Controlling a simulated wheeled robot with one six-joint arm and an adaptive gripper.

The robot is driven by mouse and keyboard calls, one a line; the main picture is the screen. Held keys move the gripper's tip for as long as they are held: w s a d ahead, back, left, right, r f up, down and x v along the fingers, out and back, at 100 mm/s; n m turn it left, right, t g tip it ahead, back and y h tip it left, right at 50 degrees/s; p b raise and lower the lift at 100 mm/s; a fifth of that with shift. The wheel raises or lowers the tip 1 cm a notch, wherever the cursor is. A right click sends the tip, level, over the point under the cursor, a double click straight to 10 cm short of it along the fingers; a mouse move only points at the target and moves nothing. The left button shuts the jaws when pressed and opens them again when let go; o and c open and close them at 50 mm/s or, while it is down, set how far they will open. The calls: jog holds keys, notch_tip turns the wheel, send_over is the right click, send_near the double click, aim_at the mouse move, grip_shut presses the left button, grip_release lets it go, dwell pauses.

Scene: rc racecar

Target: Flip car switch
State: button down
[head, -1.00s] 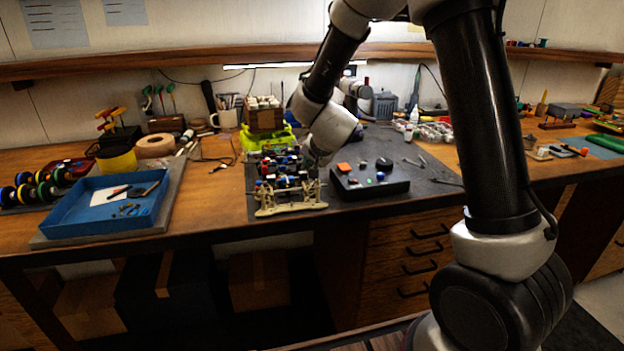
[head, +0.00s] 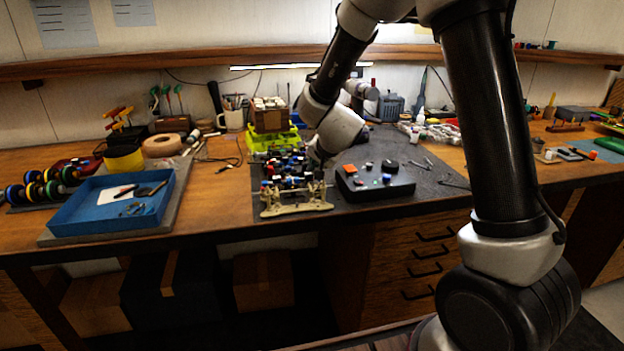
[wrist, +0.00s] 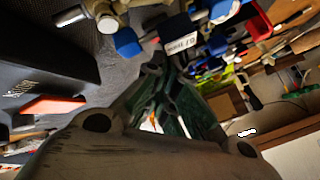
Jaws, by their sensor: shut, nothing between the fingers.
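The RC car (head: 296,200) stands on the dark mat, with a beige frame at its front and many red, blue and black parts on top. In the wrist view, a small dark switch block (wrist: 182,43) with white lettering that seems to read "/ 0" sits among blue parts. My gripper (wrist: 160,66) is shut and empty, its fingertips close below the switch block. I cannot tell whether they touch it. In the head view, my wrist comes down at the car's right rear, and the fingertips are hard to make out.
A blue tray (head: 85,215) with tools lies at the left. A bright green stand (head: 260,140) is behind the car. The dark mat (head: 435,180) has bare room at the right.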

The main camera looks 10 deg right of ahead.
dwell(0.3)
jog(key=shift+f, duration=0.45)
jog(key=shift+f, duration=0.25)
dwell(0.4)
jog(key=shift+r, duration=0.7)
